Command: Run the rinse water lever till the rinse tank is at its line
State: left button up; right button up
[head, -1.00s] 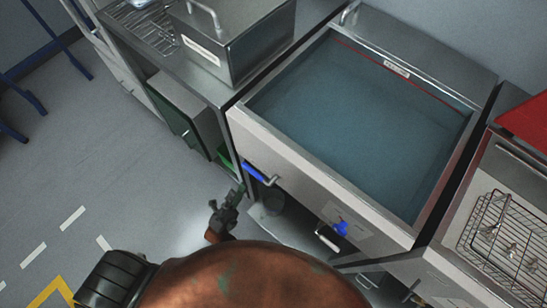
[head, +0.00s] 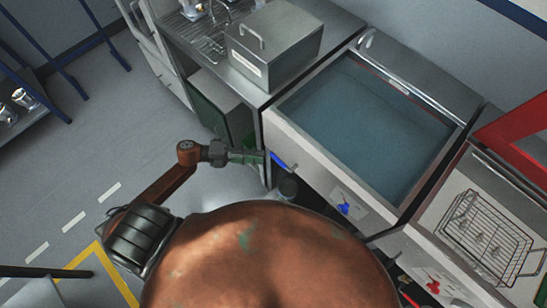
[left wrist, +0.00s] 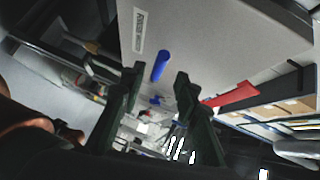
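The rinse tank (head: 318,160) is a steel basin of blue-tinted water (head: 370,115) in the head view. A red line runs along its back wall by a small label; the water surface is close below it, but I cannot tell the exact gap. A blue lever (head: 284,161) sticks out from the tank's front left. My left gripper (head: 266,158) is right at this lever. In the left wrist view the blue lever (left wrist: 159,66) lies ahead, between the spread fingers of my open left gripper (left wrist: 158,76); contact cannot be told. My right gripper is out of view.
A blue tap (head: 345,208) sits lower on the tank front. A lidded steel box (head: 274,45) stands on the left counter. A wire basket (head: 488,240) lies on the right station, near a red lid (head: 515,125). Floor at left is open.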

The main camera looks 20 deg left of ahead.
aim_at(275, 157)
pick_arm(q)
jog(key=x, duration=0.7)
jog(key=shift+d, duration=0.1)
grip_shut()
dwell(0.6)
